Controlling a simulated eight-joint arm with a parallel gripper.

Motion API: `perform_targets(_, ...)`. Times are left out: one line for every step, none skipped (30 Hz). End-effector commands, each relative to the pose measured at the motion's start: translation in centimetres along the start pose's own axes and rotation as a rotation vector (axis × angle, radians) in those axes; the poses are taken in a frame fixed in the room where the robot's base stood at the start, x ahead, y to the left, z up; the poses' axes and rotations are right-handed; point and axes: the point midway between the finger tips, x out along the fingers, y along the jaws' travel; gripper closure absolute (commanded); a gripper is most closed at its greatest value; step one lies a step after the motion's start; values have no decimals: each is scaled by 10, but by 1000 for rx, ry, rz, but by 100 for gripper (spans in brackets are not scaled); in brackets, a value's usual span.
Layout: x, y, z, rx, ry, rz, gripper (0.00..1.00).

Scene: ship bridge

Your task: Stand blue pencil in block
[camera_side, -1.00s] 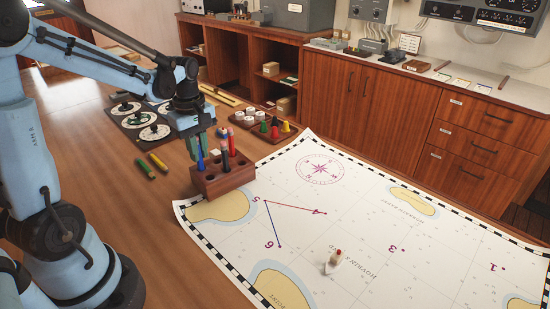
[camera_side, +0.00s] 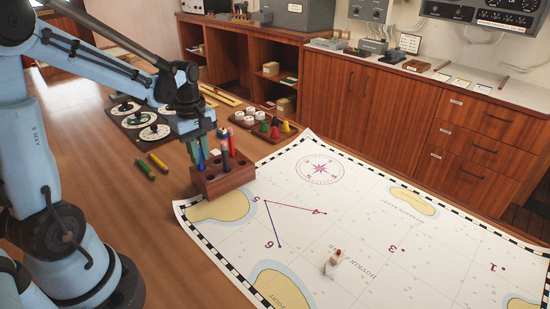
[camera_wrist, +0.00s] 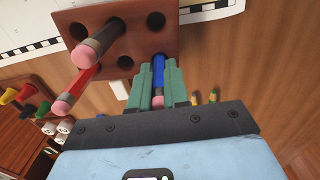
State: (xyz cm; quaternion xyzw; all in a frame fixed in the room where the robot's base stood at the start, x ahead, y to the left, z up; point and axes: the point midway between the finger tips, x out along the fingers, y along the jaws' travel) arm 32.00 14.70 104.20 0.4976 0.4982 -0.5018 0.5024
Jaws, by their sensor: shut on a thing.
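A dark pencil (camera_wrist: 98,43) and a red pencil (camera_wrist: 76,92) stand in other holes of the block.
The block stands by the corner of a paper chart (camera_side: 350,215). A green pencil (camera_side: 145,169) and a yellow pencil (camera_side: 158,162) lie on the table at left. A tray of coloured pieces (camera_side: 272,131) and a board of dials (camera_side: 140,119) are behind.

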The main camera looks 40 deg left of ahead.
Motion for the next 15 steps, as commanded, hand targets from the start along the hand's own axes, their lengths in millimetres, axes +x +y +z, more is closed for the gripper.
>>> perform_targets(1, 0, 0, 0, 0, 0, 100)
perform_targets(1, 0, 0, 0, 0, 0, 100)
perform_targets(1, 0, 0, 0, 0, 0, 100)
perform_targets(2, 0, 0, 0, 0, 0, 100)
perform_targets(2, 0, 0, 0, 0, 0, 100)
perform_targets(2, 0, 0, 0, 0, 0, 100)
perform_targets(2, 0, 0, 0, 0, 0, 100)
perform_targets(2, 0, 0, 0, 0, 0, 100)
perform_targets(2, 0, 0, 0, 0, 0, 100)
perform_targets(2, 0, 0, 0, 0, 0, 100)
perform_targets(2, 0, 0, 0, 0, 0, 100)
perform_targets(2, 0, 0, 0, 0, 0, 100)
perform_targets(2, 0, 0, 0, 0, 0, 82)
perform_targets(2, 0, 0, 0, 0, 0, 77)
perform_targets(2, 0, 0, 0, 0, 0, 71)
